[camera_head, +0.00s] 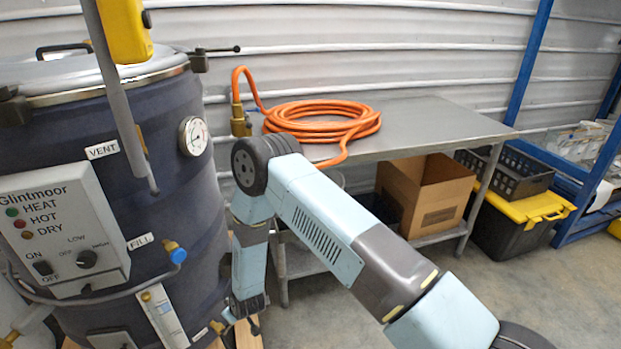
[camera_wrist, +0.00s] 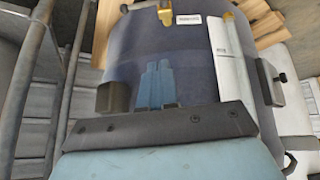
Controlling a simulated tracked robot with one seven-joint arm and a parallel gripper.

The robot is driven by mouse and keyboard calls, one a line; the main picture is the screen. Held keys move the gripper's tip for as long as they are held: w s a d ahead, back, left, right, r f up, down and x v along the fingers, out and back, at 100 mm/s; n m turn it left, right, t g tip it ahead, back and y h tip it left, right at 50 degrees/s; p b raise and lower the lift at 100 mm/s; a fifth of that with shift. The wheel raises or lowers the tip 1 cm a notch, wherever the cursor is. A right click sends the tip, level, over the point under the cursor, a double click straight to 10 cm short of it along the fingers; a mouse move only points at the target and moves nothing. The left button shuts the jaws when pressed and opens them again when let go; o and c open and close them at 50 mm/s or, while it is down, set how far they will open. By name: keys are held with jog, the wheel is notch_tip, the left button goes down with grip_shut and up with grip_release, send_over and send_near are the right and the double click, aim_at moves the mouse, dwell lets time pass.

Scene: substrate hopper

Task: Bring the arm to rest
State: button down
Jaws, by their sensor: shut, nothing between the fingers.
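My arm reaches in from the lower right in the head view, bends at a dark elbow joint, and hangs down beside the dark blue tank (camera_head: 185,250). Its lower end is close to the tank's right side; I cannot tell whether they touch. In the wrist view my gripper (camera_wrist: 158,66) shows as blue fingers held together and empty, in front of the tank's dark wall (camera_wrist: 195,70). The fingers do not show clearly in the head view.
A control box (camera_head: 62,225) and gauge (camera_head: 194,136) are on the tank. A metal table (camera_head: 420,125) with a coiled orange hose (camera_head: 325,117) stands behind my arm. A cardboard box (camera_head: 425,195) and yellow-lidded bin (camera_head: 520,215) stand to the right. Floor is free at lower right.

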jog(key=w+d+r+m, duration=0.1)
jog(key=w+d+r, duration=0.1)
jog(key=w+r, duration=0.3)
jog(key=w+d+r, duration=0.1)
jog(key=w+r, duration=0.1)
jog(key=r, duration=0.6)
jog(key=w+d+r+m+h, duration=0.1)
jog(key=d+r, duration=0.5)
jog(key=r, duration=0.4)
jog(key=w+d+r+m+t, duration=0.1)
jog(key=w+d+r, duration=0.1)
jog(key=d+r, duration=0.7)
jog(key=w+d+r+m+h, duration=0.1)
jog(key=d+r, duration=0.3)
jog(key=r, duration=0.8)
jog(key=s+d+r+m+h, duration=0.1)
jog(key=s+d+r+m, duration=0.1)
jog(key=s+d+r, duration=0.55)
jog(key=s+d+r+m+h, duration=0.15)
jog(key=s+d+r, duration=0.25)
jog(key=d+r, duration=0.55)
jog(key=s+d+r+m, duration=0.2)
jog(key=s+d, duration=0.3)
jog(key=s, duration=0.4)
jog(key=s+d+r+m, duration=0.2)
jog(key=s+d, duration=0.3)
jog(key=s, duration=0.5)
jog(key=shift+d+r+h, duration=0.25)
jog(key=shift+d+h, duration=0.1)
jog(key=shift+d, duration=0.05)
